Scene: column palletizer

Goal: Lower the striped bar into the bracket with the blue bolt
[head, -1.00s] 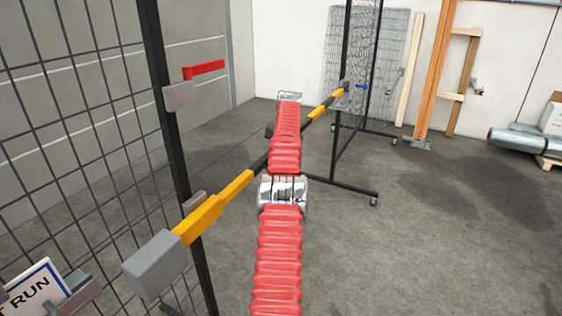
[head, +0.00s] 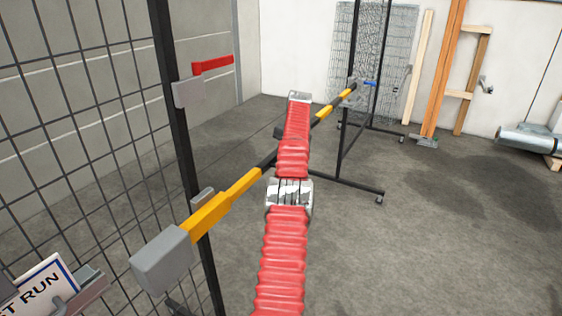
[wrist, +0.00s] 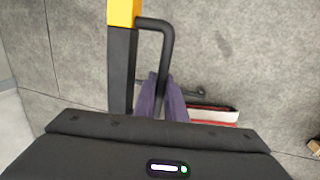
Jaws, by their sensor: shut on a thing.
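The striped bar (head: 238,186), yellow and black, runs from a grey block (head: 162,260) at the lower left to the far stand. Its far end is at or close beside the grey bracket (head: 353,88) with the blue bolt (head: 370,83). I cannot tell whether it sits inside. In the wrist view, the bar (wrist: 121,70) shows black with a yellow part, and has a bent black handle (wrist: 166,45). My gripper (wrist: 162,82) is shut on this handle with its purple fingers. In the head view, my red-sleeved arm hides part of the bar and the grip.
A black wheeled stand (head: 343,150) carries the bracket. Timber (head: 441,75) leans on the back wall. The floor at right is clear.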

